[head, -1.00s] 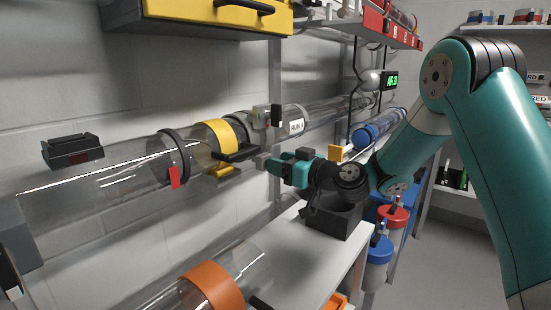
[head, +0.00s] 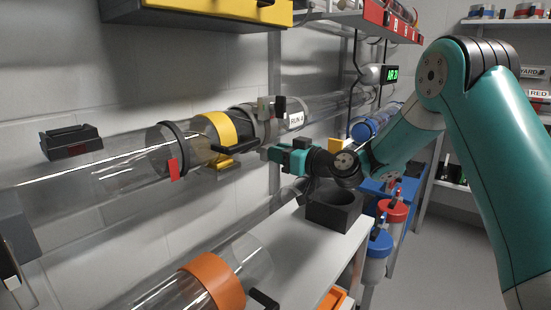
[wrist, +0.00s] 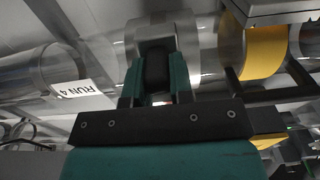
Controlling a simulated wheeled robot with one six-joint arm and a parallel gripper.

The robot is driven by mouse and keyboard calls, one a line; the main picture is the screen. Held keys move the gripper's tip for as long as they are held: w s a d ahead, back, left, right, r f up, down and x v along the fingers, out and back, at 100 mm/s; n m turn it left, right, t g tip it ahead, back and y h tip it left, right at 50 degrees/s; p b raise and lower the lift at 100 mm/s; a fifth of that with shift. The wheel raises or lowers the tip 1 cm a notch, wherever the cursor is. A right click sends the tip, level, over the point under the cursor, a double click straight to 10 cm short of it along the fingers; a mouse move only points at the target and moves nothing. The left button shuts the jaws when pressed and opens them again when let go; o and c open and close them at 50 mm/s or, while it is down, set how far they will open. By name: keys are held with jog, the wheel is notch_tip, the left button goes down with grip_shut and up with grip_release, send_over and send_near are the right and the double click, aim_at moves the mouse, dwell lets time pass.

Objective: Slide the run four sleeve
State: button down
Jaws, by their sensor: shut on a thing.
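A clear tube labelled RUN 4 (head: 296,119) runs along the wall; the label also shows upside down in the wrist view (wrist: 76,89). A grey sleeve (head: 245,115) sits around the tube beside the label, with small grey and black blocks on top. My gripper (head: 268,154) is at the sleeve's lower front. In the wrist view, my gripper (wrist: 156,85) is shut on a dark grip, with the grey sleeve (wrist: 165,32) right behind it. The fingers hide part of the grip.
Left of the sleeve is a yellow band (head: 221,130) with a black handle (head: 236,149). A dark ring (head: 172,148) with a red tag follows. An orange-banded tube (head: 215,284) lies below.

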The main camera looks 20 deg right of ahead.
jog(key=w+d, duration=0.2)
jog(key=d, duration=0.1)
jog(key=shift+b, duration=0.4)
jog(key=c, duration=1)
grip_release()
jog(key=shift+w+d, duration=0.1)
jog(key=b+v, duration=0.1)
jog(key=v, duration=1.6)
jog(key=shift+s, duration=0.2)
